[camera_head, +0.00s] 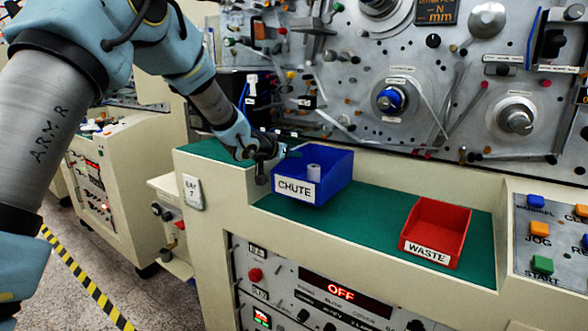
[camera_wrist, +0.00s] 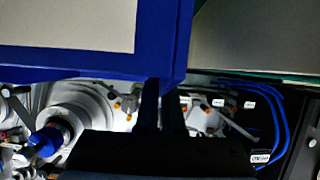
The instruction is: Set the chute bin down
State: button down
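The blue chute bin (camera_head: 335,183) has a white CHUTE label on its front and a pale spool inside. It stands upright over the left part of the green mat (camera_head: 373,217); I cannot tell whether its base touches the mat. My gripper (camera_head: 284,153) is at the bin's left rim, its fingers close together on the wall. In the wrist view the bin (camera_wrist: 60,57) fills the upper left, and my gripper (camera_wrist: 163,98) meets its edge. The fingertips are partly hidden there.
A red WASTE bin (camera_head: 437,231) stands on the mat to the right, with bare mat between the bins. The machine panel (camera_head: 430,90) with rollers and knobs rises behind. A button panel (camera_head: 550,238) is at the far right. A cream ledge borders the mat.

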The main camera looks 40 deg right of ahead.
aim_at(294, 170)
jog(key=shift+f+p, duration=0.5)
jog(key=shift+f, duration=1.4)
jog(key=shift+d+f+p, duration=0.2)
jog(key=shift+f+p, duration=0.2)
jog(key=shift+f, duration=0.1)
jog(key=shift+f, duration=0.1)
jog(key=shift+f+b, duration=0.15)
jog(key=shift+b, duration=0.15)
jog(key=c, duration=1.1)
grip_release()
jog(key=shift+o, duration=0.2)
